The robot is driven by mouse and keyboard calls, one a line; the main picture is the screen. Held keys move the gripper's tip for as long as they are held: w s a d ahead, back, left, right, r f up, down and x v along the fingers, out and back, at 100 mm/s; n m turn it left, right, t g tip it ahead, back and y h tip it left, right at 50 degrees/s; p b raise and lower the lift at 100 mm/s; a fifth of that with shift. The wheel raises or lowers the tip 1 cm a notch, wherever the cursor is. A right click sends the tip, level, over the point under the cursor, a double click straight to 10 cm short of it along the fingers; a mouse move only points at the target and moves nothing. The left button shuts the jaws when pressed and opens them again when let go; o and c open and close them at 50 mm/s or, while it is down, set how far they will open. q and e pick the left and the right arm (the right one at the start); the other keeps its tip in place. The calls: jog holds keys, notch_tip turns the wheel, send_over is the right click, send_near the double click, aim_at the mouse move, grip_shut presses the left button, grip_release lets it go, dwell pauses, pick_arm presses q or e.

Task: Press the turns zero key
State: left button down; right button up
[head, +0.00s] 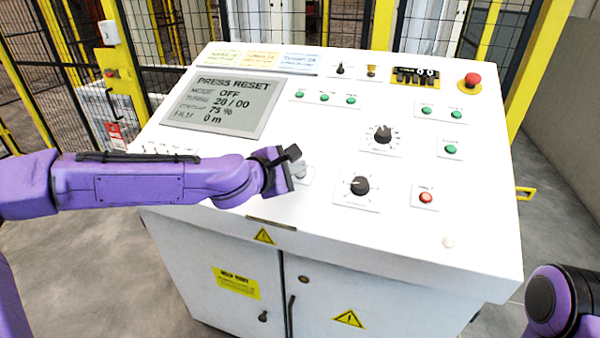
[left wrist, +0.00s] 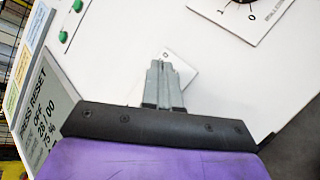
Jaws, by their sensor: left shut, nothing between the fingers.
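The white control desk (head: 330,215) fills the middle of the head view. Its grey display (head: 222,103) reads PRESS RESET, mode OFF, 28 / 00, 75 % and film 0 m. My left gripper (head: 298,170) is over the desk's front part, right of and below the display, its fingers shut and empty. In the left wrist view the shut fingers (left wrist: 163,85) are in front of a small white plate (left wrist: 183,72) and hide most of it. I cannot read its label or tell whether the fingertips touch it. My right gripper is out of view.
Right of my left gripper are a black rotary knob (head: 359,186) and a red button (head: 426,197). Another knob (head: 382,134) and several green buttons (head: 350,100) are farther back. A red emergency stop (head: 472,80) is at the back right. Yellow-framed fencing stands behind.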

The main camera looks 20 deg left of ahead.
pick_arm(q)
jog(key=shift+w+f+b, duration=0.15)
jog(key=shift+f+b, duration=0.15)
jog(key=shift+f, duration=0.1)
dwell(0.6)
jog(key=shift+s+r+p, duration=0.3)
jog(key=shift+r+p, duration=0.45)
jog(key=shift+p, duration=0.05)
jog(key=shift+r, duration=0.1)
jog(key=shift+r+p, duration=0.3)
jog(key=shift+p, duration=0.1)
jog(key=s+r+p, duration=0.1)
jog(key=r, duration=0.1)
jog(key=s+r+p, duration=0.1)
jog(key=p, duration=0.1)
jog(key=shift+r+p, duration=0.3)
jog(key=shift+r, duration=0.1)
jog(key=shift+f, duration=0.1)
